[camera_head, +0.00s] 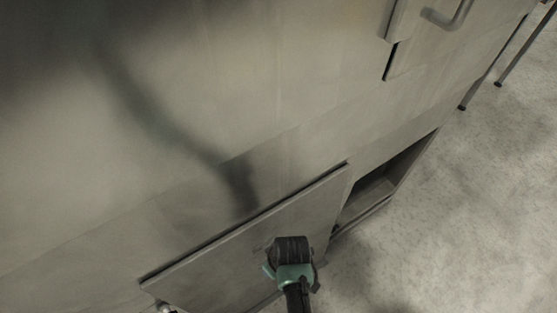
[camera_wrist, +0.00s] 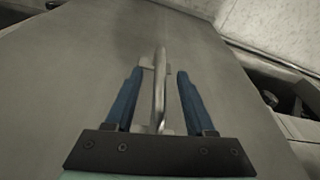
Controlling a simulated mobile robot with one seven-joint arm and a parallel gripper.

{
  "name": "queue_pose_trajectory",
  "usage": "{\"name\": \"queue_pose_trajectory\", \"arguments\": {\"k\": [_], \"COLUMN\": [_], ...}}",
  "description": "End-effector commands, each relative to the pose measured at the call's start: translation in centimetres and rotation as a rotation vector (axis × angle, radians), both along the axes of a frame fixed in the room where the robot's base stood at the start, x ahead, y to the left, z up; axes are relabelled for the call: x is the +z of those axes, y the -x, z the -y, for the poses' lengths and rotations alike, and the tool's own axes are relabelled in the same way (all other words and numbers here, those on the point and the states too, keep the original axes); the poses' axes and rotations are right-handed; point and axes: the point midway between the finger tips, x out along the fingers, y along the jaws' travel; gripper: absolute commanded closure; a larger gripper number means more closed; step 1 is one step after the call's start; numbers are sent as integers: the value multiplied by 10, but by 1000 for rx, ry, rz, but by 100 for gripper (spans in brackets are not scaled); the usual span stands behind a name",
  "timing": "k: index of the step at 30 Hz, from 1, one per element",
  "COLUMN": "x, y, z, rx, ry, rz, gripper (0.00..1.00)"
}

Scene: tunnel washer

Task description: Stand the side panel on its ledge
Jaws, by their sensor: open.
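The side panel (camera_head: 217,270) is a flat grey plate in the lower middle of the head view. Its top edge runs slantwise, with a dark gap between it and the washer wall. Its lower edge is mostly out of view, so I cannot tell what it rests on. My gripper (camera_head: 290,250) is in front of the panel. In the wrist view the panel (camera_wrist: 75,70) fills most of the picture and bears a metal bar handle (camera_wrist: 160,85). My gripper's two blue fingers (camera_wrist: 159,75) are open, one on each side of the handle, with gaps visible.
The washer's grey wall (camera_head: 150,120) fills the upper left. Right of the panel is a dark open recess (camera_head: 385,185) with a ledge (camera_head: 362,213) along its bottom. A curved handle (camera_head: 448,17) juts out at the top. Speckled floor (camera_head: 480,210) lies clear at right.

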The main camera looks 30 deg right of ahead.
Motion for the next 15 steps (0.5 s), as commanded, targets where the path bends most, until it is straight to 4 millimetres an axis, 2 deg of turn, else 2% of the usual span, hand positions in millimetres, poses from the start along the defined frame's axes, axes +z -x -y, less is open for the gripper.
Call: {"name": "queue_pose_trajectory", "arguments": {"k": [1,9,15], "x": [14,69,95], "y": [2,11,16], "z": [1,4,6], "rx": [0,0,-1], "ry": [1,2,2], "rz": [3,7,7], "gripper": [45,45,45]}}
